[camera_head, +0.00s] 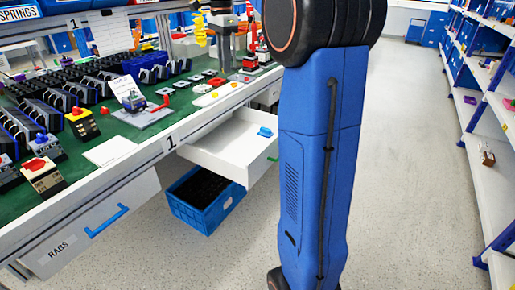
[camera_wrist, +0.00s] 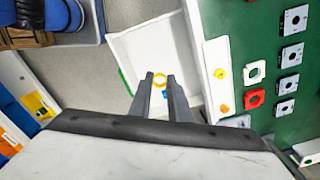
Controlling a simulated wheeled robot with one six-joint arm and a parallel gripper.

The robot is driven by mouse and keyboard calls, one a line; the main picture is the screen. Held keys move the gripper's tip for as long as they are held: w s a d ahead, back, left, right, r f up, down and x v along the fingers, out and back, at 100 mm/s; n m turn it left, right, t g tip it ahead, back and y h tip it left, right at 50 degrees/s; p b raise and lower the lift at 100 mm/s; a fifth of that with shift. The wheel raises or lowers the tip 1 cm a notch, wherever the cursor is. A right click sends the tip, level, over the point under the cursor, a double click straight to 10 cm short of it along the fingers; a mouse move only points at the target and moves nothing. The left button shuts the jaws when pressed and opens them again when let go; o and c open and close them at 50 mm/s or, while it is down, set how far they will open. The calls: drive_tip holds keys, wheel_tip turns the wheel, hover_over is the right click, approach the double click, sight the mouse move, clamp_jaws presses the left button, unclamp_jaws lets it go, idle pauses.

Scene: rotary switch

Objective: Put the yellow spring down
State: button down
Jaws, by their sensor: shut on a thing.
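In the wrist view my gripper (camera_wrist: 160,78) points down with its two fingers close together. Behind the fingertips lies the open white drawer (camera_wrist: 132,48); the gap between spring and drawer floor cannot be judged. I cannot make out my gripper there.
The green workbench (camera_head: 125,130) carries switch parts, with a yellow knob (camera_wrist: 220,73) and a red part (camera_wrist: 255,98) near its edge. A blue crate (camera_head: 205,200) stands on the floor under the drawer. Shelves (camera_head: 485,130) line the right; the aisle floor is clear.

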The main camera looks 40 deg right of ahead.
wheel_tip(320, 180, down, 14)
drive_tip(key=d+n, duration=0.1)
drive_tip(key=n, duration=0.2)
hover_over(236, 161)
wheel_tip(236, 161, down, 17)
drive_tip(key=shift+d, duration=0.1)
drive_tip(key=shift+f, duration=2.25)
drive_tip(key=shift+f, duration=0.1)
drive_tip(key=c, duration=1.9)
unclamp_jaws()
drive_tip(key=shift+c, duration=0.2)
drive_tip(key=shift+o, duration=1.4)
